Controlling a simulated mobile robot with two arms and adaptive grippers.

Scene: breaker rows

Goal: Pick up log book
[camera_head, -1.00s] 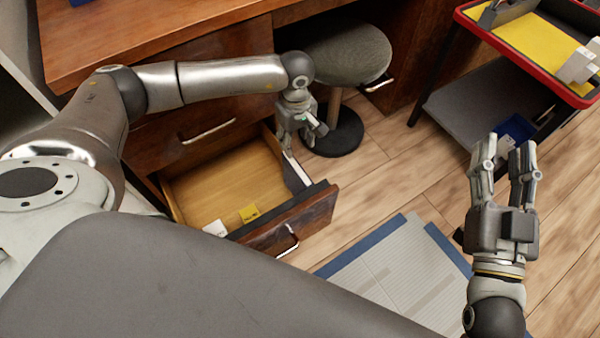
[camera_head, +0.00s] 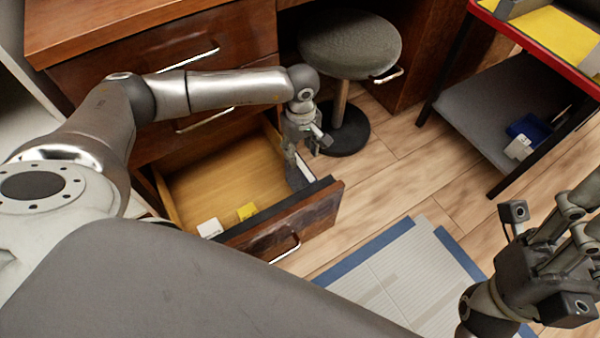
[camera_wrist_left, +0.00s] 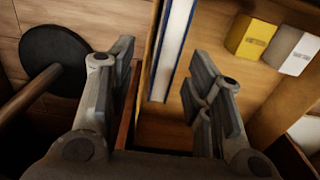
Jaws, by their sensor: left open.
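The log book (camera_wrist_left: 176,45) shows in the left wrist view as a narrow white block with blue edges, standing upright along the side wall of the open drawer. My left gripper (camera_head: 299,172) is open and points down at the drawer's right side. In the left wrist view its fingers (camera_wrist_left: 160,105) are spread, with the drawer wall and the near end of the book between them. The fingers do not appear closed on the book. In the head view the gripper hides most of the book. My right gripper (camera_head: 578,222) is empty at the right edge, its fingers apart and partly cut off.
The open drawer (camera_head: 310,211) also holds a yellow box (camera_head: 247,211) and a white box (camera_head: 210,228). A round stool (camera_head: 350,45) stands just beyond the drawer. A red-rimmed cart (camera_head: 540,42) is at the right. A grey-blue mat (camera_head: 400,270) lies on the floor.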

